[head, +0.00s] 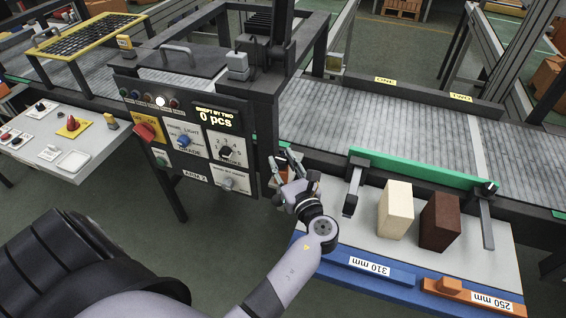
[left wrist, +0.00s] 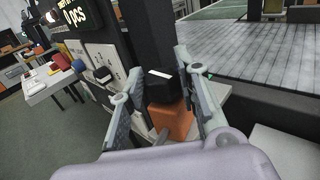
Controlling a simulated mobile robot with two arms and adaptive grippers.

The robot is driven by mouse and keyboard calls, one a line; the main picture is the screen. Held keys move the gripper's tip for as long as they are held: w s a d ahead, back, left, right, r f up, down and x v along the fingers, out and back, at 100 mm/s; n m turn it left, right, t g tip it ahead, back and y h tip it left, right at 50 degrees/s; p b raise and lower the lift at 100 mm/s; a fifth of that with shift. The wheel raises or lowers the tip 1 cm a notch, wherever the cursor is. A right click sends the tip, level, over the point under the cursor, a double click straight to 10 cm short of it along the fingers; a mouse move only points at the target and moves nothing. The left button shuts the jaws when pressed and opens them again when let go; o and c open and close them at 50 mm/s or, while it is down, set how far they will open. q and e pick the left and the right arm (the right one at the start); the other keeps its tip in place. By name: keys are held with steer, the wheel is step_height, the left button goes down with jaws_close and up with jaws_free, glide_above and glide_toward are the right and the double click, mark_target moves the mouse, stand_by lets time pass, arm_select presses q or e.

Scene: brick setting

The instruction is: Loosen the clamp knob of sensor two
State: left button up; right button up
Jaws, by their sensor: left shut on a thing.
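My left gripper (head: 283,157) is beside the right edge of the control panel, at the near side of the conveyor. In the left wrist view its two fingers (left wrist: 158,82) stand on either side of a black knob (left wrist: 164,88) with a white mark on top. The knob sits above an orange block (left wrist: 172,121); a bit of orange (head: 284,172) also shows by the fingers in the head view. The fingers are closed on the knob, though the contact is partly hidden. No sensor label can be read at the knob. My right gripper is not in view.
The control panel (head: 205,185) reads "0 pcs". A shelf (head: 365,235) right of my gripper holds a cream block (head: 396,210) and a brown block (head: 440,221). A green rail (head: 420,168) runs along the conveyor (head: 400,130). Blue (head: 345,272) and orange (head: 465,296) gauge bars lie in front.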

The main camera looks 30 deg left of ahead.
arm_select(q)
steer(key=o, duration=1.1)
steer(key=shift+o, duration=0.4)
